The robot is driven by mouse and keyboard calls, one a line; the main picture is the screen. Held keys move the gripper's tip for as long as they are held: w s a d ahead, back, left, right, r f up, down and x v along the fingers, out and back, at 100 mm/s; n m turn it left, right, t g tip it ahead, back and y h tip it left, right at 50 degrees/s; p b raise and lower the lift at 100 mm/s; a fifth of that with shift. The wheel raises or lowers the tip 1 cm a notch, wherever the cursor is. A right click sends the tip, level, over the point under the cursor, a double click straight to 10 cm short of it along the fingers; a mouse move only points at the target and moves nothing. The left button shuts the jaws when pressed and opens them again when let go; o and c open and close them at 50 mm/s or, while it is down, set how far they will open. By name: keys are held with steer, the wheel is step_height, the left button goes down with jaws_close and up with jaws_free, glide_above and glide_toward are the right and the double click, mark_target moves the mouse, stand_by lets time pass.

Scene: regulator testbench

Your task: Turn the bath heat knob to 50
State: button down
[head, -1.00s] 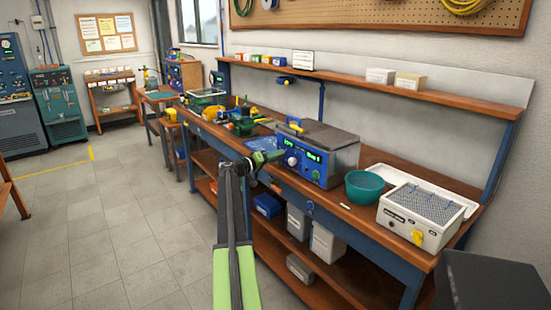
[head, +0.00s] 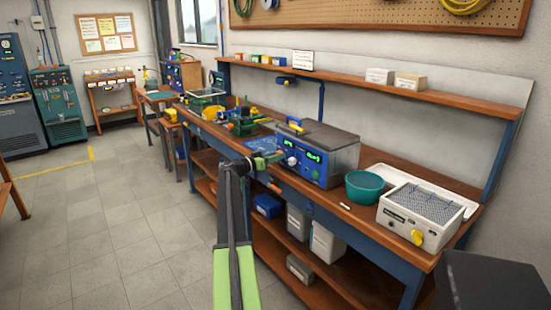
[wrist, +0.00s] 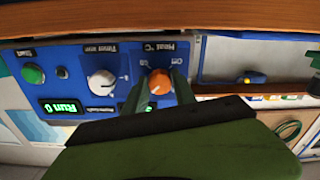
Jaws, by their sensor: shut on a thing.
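The bath (head: 335,163) is a blue-fronted box with green displays and a dark lid, standing on the bench. In the wrist view its control panel appears upside down. The heat knob (wrist: 159,82) is orange, with "Off" and "50" among the marks around it. My gripper (wrist: 160,88) is shut on this knob, one green finger on each side. The knob's pointer is too small to read. A white timer knob (wrist: 101,83) sits beside it on the panel. In the head view my gripper (head: 268,159) is at the bath's front left, and the heat knob cannot be made out.
A green button (wrist: 33,74) and a lit display (wrist: 62,107) are on the same panel. A teal bowl (head: 365,185) and a white device with a yellow knob (head: 410,215) stand to the right on the bench. Clamps and tools crowd the bench left of the bath.

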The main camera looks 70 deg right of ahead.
steer(key=shift+w, duration=0.25)
steer(key=c, duration=1)
jaws_free()
steer(key=shift+c, duration=0.2)
steer(key=shift+s, duration=0.1)
steer(key=v, duration=1.7)
steer(key=shift+a+f, duration=0.1)
steer(key=shift+a, duration=0.1)
